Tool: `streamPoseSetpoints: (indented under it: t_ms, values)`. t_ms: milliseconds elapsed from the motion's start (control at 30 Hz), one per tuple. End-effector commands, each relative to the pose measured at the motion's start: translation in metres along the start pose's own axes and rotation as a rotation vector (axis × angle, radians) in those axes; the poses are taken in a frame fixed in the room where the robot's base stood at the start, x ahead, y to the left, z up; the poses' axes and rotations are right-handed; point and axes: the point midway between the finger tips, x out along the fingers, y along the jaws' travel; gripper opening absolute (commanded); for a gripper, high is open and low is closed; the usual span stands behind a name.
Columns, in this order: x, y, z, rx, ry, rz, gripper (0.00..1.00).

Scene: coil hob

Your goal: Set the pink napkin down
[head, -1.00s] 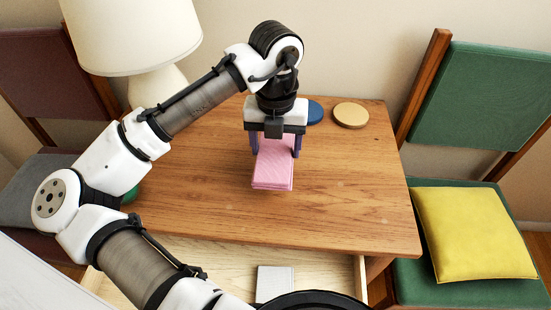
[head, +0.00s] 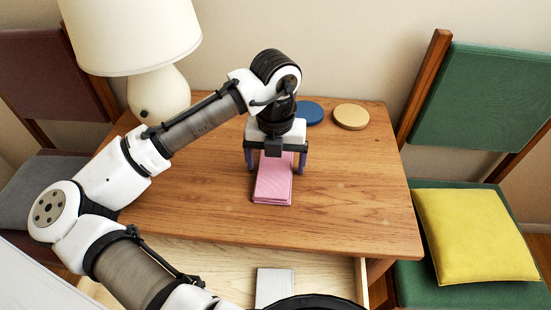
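The pink napkin (head: 273,187) is a folded stack in the head view, near the middle of the wooden table. It appears to lie flat on the tabletop (head: 350,205). My gripper (head: 276,168) is over its far end, pointing down. The two purple fingers stand apart on the left and right of the napkin, with a visible gap at least on the right side. The gripper is open. The napkin's far end is partly hidden by the gripper.
A blue disc (head: 310,113) and a tan disc (head: 351,117) lie at the table's back edge. A lamp (head: 158,95) stands at the back left. An open drawer (head: 225,262) holds a pale item (head: 275,284). A green chair with a yellow cushion (head: 470,235) is at right.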

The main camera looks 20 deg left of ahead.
Motion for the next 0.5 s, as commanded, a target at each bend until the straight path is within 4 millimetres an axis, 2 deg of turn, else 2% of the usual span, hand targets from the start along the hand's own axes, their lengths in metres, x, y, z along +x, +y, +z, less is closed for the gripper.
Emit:
streamPoseSetpoints:
  t_ms: [267,367,500]
  values:
    - [-0.005,0.0,0.0,-0.001,-0.001,0.002,0.88]
    - [-0.017,-0.001,0.001,0.0,-0.002,-0.001,0.88]
    - [-0.047,-0.001,0.001,0.0,-0.003,-0.002,0.88]
